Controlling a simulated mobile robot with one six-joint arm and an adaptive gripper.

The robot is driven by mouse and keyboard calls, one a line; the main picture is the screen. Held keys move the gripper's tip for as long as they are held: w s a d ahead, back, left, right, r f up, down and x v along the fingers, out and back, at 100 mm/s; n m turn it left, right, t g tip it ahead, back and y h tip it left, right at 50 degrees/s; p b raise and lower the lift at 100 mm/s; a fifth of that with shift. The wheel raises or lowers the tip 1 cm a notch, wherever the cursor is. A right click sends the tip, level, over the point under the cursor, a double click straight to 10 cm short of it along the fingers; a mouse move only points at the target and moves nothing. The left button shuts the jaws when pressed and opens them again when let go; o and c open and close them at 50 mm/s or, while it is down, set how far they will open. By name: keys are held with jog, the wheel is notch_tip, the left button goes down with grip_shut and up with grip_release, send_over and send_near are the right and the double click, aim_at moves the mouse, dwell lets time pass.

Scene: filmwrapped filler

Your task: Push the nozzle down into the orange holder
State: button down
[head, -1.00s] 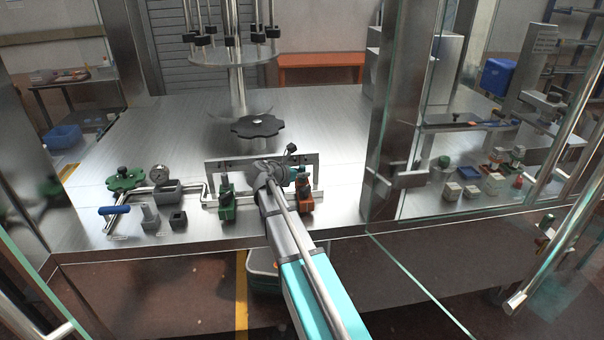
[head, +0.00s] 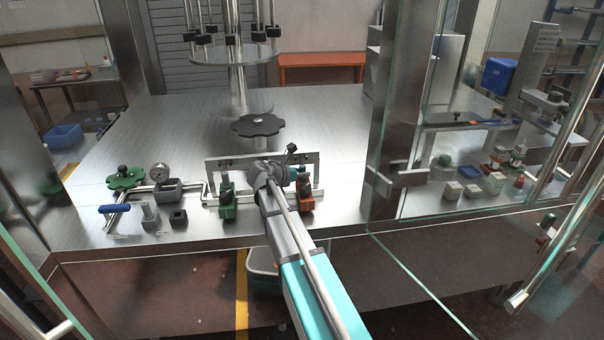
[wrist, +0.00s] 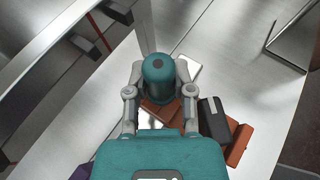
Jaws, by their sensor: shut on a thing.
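The nozzle, which looks like a teal rounded cylinder with a dark spot on top (wrist: 158,82), stands between the fingers in the wrist view. My gripper (wrist: 159,70) is shut on it, one grey finger on each side. The orange holder (head: 306,206) stands near the front edge of the metal table in the head view. In the wrist view orange parts (wrist: 160,110) show just below the nozzle. The nozzle's lower end is hidden, so I cannot tell how deep it sits.
A green holder (head: 227,209) stands left of the orange one. A metal bracket (head: 225,165) rises behind both. Grey blocks (head: 151,216), a gauge (head: 159,173) and a green-handled valve (head: 125,178) are further left. A post and glass door (head: 385,150) bound the right.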

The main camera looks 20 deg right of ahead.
jog(key=shift+s+f, duration=0.1)
dwell(0.3)
jog(key=shift+c, duration=2)
grip_release()
notch_tip(320, 180, up, 9)
jog(key=p, duration=0.8)
jog(key=shift+f+p, duration=0.15)
jog(key=shift+p, duration=0.15)
